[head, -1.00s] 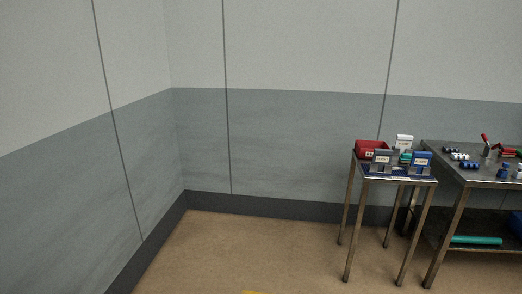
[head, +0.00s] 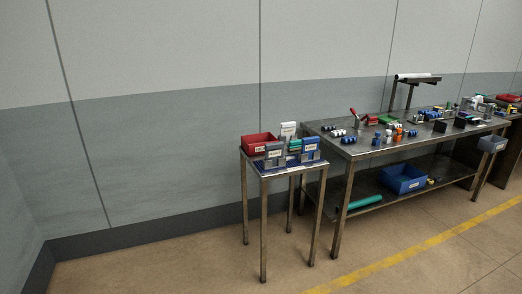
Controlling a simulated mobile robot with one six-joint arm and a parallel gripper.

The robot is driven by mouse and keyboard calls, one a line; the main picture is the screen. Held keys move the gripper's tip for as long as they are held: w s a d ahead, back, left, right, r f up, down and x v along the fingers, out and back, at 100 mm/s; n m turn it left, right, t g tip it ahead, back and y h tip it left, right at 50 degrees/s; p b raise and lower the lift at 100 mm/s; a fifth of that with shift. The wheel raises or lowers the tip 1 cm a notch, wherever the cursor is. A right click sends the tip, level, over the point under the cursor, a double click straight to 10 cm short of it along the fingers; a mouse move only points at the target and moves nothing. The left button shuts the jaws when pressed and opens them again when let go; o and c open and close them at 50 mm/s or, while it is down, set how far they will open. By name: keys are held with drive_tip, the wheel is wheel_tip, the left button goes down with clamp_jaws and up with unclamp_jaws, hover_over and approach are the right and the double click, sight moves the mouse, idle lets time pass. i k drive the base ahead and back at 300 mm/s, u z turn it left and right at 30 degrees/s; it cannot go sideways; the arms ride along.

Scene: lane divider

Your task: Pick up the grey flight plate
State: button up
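In the head view, a small metal side table (head: 258,168) stands left of a long steel workbench (head: 345,150). On the side table are a red bin (head: 258,139), a grey labelled holder (head: 274,151) and a blue labelled holder (head: 310,145). I cannot make out a grey flight plate for certain; the things on the bench are too small to tell. My gripper is not in view.
A blue crate (head: 403,179) and a teal roll (head: 359,202) lie on the bench's lower shelf. Several small parts crowd the benchtop. A yellow line (head: 400,256) crosses the floor. The floor in front is clear.

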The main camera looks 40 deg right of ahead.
sight(273, 151)
drive_tip(key=i, duration=0.9)
